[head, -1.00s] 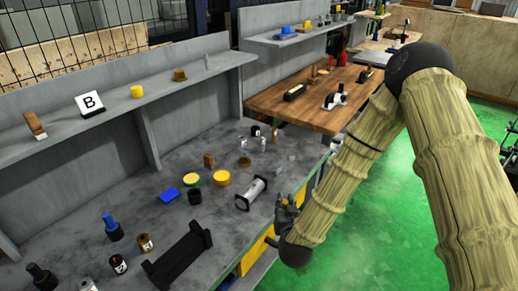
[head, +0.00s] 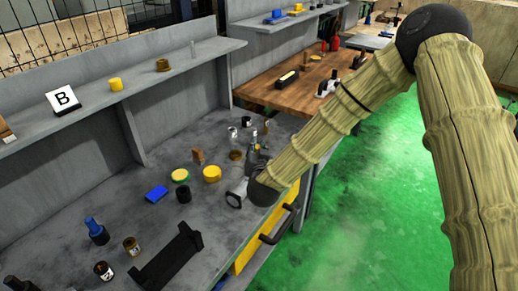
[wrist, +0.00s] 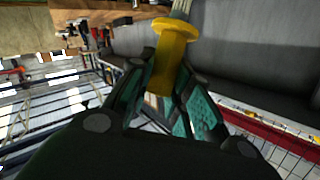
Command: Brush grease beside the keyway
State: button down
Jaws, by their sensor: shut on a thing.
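My gripper (wrist: 168,92) is shut on a yellow flanged handle (wrist: 172,50) in the wrist view. A pale tip (wrist: 181,9) extends beyond the flange, cut by the top edge; it looks like a brush. In the head view my gripper (head: 257,160) is over the grey bench, just behind and right of a pale cylinder with dark round ends (head: 236,198), which looks like the shaft. My wrist covers part of this cylinder. I cannot make out a keyway or grease on it. Whether anything touches the cylinder is unclear.
A black cradle (head: 170,257) lies nearer the front. A clear bottle (head: 233,137) stands behind. A drawer handle (head: 281,224) juts out below.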

jog(key=shift+w+d+f+b, duration=0.1)
jog(key=shift+d+f+b, duration=0.05)
jog(key=shift+f+b, duration=2.05)
jog(key=shift+f, duration=0.9)
jog(key=shift+w+a, duration=0.1)
jog(key=shift+a, duration=0.2)
jog(key=shift+d, duration=0.2)
jog(key=shift+s+d, duration=0.3)
jog(key=shift+d, duration=0.05)
jog(key=shift+w+a, duration=0.1)
jog(key=shift+a, duration=0.1)
jog(key=shift+w+a, duration=0.15)
jog(key=shift+a, duration=0.15)
jog(key=shift+d+f, duration=0.1)
jog(key=shift+d, duration=0.05)
